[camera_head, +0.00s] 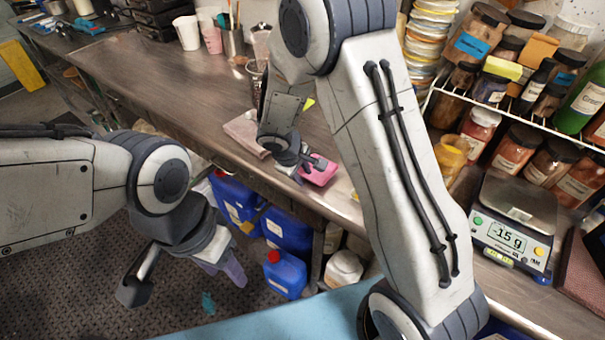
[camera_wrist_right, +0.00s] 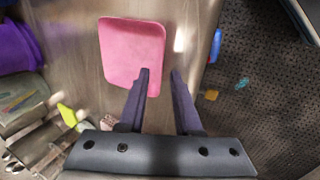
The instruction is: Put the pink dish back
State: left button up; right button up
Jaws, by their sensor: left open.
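The pink dish (camera_head: 320,171) lies near the counter's front edge in the head view, partly hidden by my right gripper (camera_head: 297,163). In the right wrist view the dish (camera_wrist_right: 130,50) is a flat, rounded rectangle. There my right gripper (camera_wrist_right: 160,73) is open, with its left fingertip over the dish's right edge and its right fingertip just beyond that edge. I cannot tell whether they touch. My left gripper (camera_head: 182,274) is open and empty over the dark floor, in front of the counter.
A folded cloth (camera_head: 246,132) lies left of the dish. Cups and a utensil holder (camera_head: 234,48) stand further back. Blue containers (camera_head: 286,273) sit below the counter edge. A scale (camera_head: 512,220) and a rack of jars (camera_head: 520,125) fill the right side.

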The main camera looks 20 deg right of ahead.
jog(key=shift+r+p, duration=0.25)
jog(key=shift+p, duration=0.05)
jog(key=v, duration=1.1)
jog(key=s+a+r+g+y, duration=0.1)
jog(key=s+a+r+y, duration=0.1)
jog(key=s, duration=1)
jog(key=s+a+r+g+y, duration=0.1)
jog(key=s+a+r, duration=0.3)
jog(key=s, duration=0.9)
jog(key=shift+a+g+y+p, duration=0.4)
jog(key=shift+a+y, duration=0.25)
jog(key=shift+y, duration=0.15)
